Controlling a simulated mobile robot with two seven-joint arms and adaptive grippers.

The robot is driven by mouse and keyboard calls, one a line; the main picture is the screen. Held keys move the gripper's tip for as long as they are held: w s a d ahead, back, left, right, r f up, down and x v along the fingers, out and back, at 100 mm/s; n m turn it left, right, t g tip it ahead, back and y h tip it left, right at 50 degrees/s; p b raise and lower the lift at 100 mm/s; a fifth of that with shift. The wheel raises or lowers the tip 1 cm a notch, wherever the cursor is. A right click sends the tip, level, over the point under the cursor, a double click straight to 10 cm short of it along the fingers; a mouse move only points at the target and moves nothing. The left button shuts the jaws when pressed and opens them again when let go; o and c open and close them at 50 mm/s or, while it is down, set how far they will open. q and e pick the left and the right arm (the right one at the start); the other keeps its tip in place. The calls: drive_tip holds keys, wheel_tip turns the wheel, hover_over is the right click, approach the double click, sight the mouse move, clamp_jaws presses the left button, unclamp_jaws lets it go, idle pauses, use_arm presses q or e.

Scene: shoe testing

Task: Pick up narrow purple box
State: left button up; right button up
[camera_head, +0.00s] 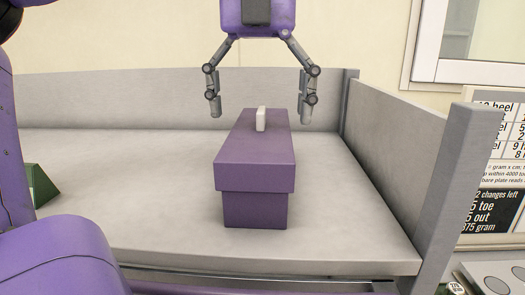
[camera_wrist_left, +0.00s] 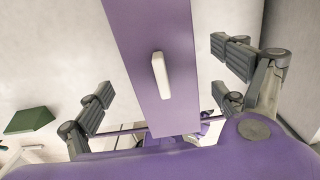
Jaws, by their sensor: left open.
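The narrow purple box (camera_head: 254,171) stands on the grey shelf surface, its long side running away from me. It has an overhanging lid with a small white handle (camera_head: 261,119) on top. My left gripper (camera_head: 260,112) is open above the far part of the box, one finger to each side, apart from it. In the left wrist view the box (camera_wrist_left: 151,96) runs between the open fingers (camera_wrist_left: 166,85), and the white handle (camera_wrist_left: 160,74) shows near the middle. My right gripper is not in view.
Low grey walls (camera_head: 395,150) close the shelf (camera_head: 130,205) at the back and right, with a post (camera_head: 463,165) at the front right. A dark green object (camera_head: 41,186) sits at the left. A printed sign (camera_head: 495,215) is at the right. The shelf beside the box is clear.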

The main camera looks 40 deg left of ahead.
sight(261, 141)
use_arm(q)
wheel_tip(261, 141, down, 5)
drive_tip(key=shift+w+r+b, duration=0.1)
drive_tip(key=shift+w+b, duration=0.05)
drive_tip(key=shift+b, duration=0.15)
drive_tip(key=shift+f, duration=0.25)
drive_tip(key=shift+c, duration=0.5)
drive_tip(key=c, duration=1.4)
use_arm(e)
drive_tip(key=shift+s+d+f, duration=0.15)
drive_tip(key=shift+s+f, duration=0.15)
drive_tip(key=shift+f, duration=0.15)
